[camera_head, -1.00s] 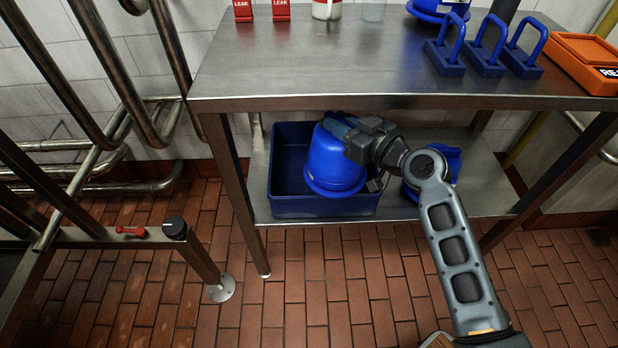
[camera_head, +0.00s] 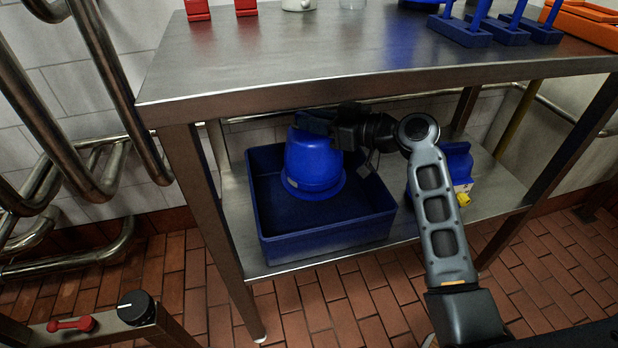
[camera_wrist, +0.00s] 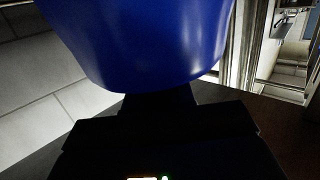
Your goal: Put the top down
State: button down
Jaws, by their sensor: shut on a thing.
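The top is a blue, dome-shaped piece with a flared rim (camera_head: 313,163). In the head view it is upright, rim downward, over the blue bin on the lower shelf. My gripper (camera_head: 318,122) is at its upper end, shut on it; the fingertips are partly hidden under the table edge. In the wrist view the blue top (camera_wrist: 140,40) fills the upper middle, in front of the dark gripper body. I cannot tell whether its rim touches the bin floor.
The blue bin (camera_head: 330,236) stands on the lower steel shelf (camera_head: 490,190). A blue part with a yellow piece (camera_head: 458,170) stands right of the bin. Table legs flank the shelf.

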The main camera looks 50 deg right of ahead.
jog(key=shift+f+b, duration=1.1)
jog(key=shift+f, duration=2.7)
jog(key=shift+f, duration=0.15)
jog(key=c, duration=1)
grip_release()
jog(key=shift+o, duration=0.2)
jog(key=shift+r, duration=0.2)
jog(key=p+v, duration=0.2)
jog(key=v, duration=1)
